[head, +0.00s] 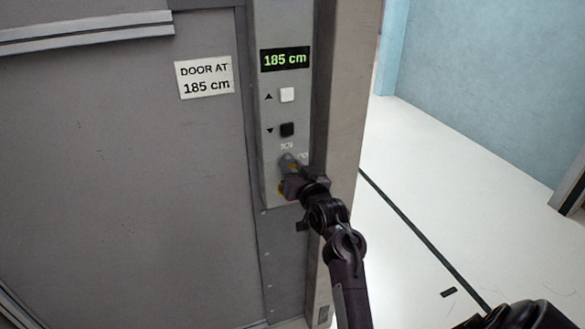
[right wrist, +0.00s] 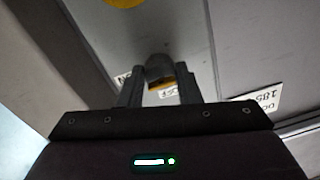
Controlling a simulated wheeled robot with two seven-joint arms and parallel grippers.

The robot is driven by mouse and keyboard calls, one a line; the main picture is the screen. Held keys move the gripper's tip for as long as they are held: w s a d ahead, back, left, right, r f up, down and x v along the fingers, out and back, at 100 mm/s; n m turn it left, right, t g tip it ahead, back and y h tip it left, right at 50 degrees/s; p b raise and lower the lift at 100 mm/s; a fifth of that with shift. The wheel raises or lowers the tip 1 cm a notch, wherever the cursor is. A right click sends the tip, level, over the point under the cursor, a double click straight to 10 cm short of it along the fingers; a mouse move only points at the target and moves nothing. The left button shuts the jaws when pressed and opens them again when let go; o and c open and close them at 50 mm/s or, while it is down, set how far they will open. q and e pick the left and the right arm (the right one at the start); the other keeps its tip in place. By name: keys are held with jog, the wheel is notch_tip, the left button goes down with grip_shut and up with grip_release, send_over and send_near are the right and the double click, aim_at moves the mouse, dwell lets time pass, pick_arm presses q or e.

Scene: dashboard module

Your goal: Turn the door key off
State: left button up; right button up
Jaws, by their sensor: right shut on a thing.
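The door key (head: 288,161) is a grey piece on the lower part of the narrow control panel, below the buttons. My right gripper (head: 292,184) reaches up to it from below right and is shut on it, hiding much of it. In the right wrist view the key (right wrist: 159,69) sits between the two fingers of my right gripper (right wrist: 160,92). Small white labels beside the key are partly hidden, so I cannot read the key's setting with certainty. My left gripper is not in view.
The control panel has a green display (head: 285,59) reading 185 cm, a white button (head: 287,95) and a black button (head: 287,130). A grey door (head: 120,180) with a "DOOR AT 185 cm" sign (head: 205,77) is at left. White floor (head: 430,190) lies open at right.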

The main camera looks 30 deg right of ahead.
jog(key=shift+n, duration=0.3)
jog(key=n+p, duration=0.1)
jog(key=n, duration=0.2)
jog(key=shift+n, duration=0.4)
jog(key=n+p, duration=0.1)
jog(key=n, duration=0.3)
jog(key=shift+d+r, duration=0.1)
jog(key=shift+d, duration=0.05)
jog(key=n, duration=0.4)
jog(key=shift+r+n+g+p, duration=0.1)
jog(key=shift+n+g+p, duration=0.2)
jog(key=shift+r+n+h, duration=0.1)
jog(key=shift+n+h, duration=0.3)
jog(key=shift+n, duration=1.7)
jog(key=shift+d, duration=0.1)
jog(key=o, duration=1)
jog(key=shift+w, duration=0.1)
